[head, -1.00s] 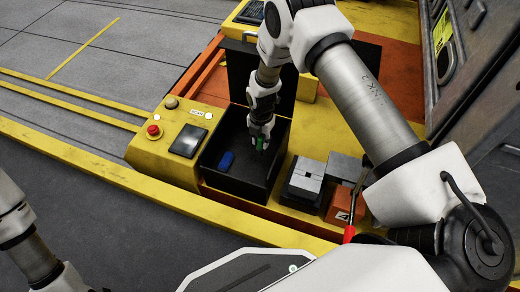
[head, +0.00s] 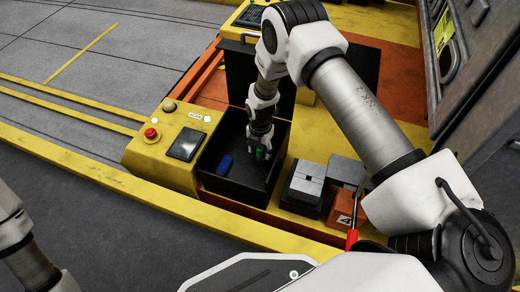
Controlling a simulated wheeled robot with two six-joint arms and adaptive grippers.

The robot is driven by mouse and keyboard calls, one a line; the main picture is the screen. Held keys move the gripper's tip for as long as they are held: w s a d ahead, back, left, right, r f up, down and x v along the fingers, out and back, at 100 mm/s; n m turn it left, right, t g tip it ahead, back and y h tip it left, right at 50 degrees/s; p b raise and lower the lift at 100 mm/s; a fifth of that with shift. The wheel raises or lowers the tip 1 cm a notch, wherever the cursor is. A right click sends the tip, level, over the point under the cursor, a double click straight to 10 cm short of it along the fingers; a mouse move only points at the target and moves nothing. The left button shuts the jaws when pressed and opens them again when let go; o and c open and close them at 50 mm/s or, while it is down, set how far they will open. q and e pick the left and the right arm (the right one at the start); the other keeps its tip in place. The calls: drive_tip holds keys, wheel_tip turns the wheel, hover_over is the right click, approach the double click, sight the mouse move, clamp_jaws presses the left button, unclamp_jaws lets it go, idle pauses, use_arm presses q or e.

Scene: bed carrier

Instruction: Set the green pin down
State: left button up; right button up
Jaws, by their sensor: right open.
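The green pin (head: 261,153) stands in the black open bin (head: 236,187), towards its right side. My right gripper (head: 259,150) reaches down into the bin from above, with its fingertips around the upper part of the green pin. Its jaws are open, and part of the pin is hidden by the fingers. I cannot tell whether the pin touches the bin floor. My left gripper is out of view; only part of the left arm shows at the left edge.
A blue pin (head: 225,164) lies in the bin, left of the green one. A block with a grey slotted top (head: 309,175) and an orange block (head: 341,208) stand to the right.

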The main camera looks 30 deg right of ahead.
wheel_tip(320, 180, up, 12)
drive_tip(key=p, duration=0.7)
drive_tip(key=s+a+f+m, duration=0.1)
drive_tip(key=s+f+m, duration=0.2)
drive_tip(key=s+m, duration=0.45)
drive_tip(key=s+a+f+m, duration=0.1)
drive_tip(key=s+f+m, duration=0.4)
drive_tip(key=s, duration=0.4)
drive_tip(key=s+r+m, duration=0.3)
drive_tip(key=s+m, duration=1)
drive_tip(key=shift+s+a+r, duration=0.2)
drive_tip(key=shift+a, duration=0.05)
